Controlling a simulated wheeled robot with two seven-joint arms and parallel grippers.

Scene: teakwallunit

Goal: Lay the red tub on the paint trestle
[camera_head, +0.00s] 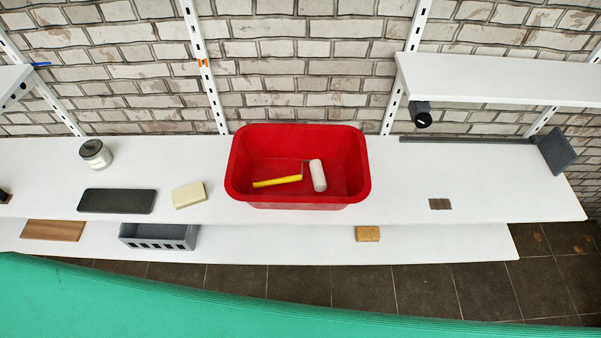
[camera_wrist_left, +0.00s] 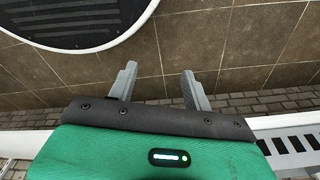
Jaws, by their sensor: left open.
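The red tub (camera_head: 298,198) stands upright on the white upper shelf in the middle of the head view. A paint roller with a yellow handle (camera_head: 277,181) and a white sleeve (camera_head: 318,175) lies inside it. My left gripper (camera_wrist_left: 157,85) shows only in the left wrist view. Its two grey fingers are apart with nothing between them, over brown floor tiles, and the tub is not in that view. My right gripper is in neither view. I cannot make out a paint trestle in these frames.
On the upper shelf (camera_head: 400,205), a jar (camera_head: 96,154), a dark flat slab (camera_head: 117,201) and a cream block (camera_head: 188,195) sit left of the tub. A small brown piece (camera_head: 440,204) lies right. The lower shelf (camera_head: 290,243) holds a grey crate (camera_head: 158,237). A white shelf (camera_head: 500,78) overhangs at upper right.

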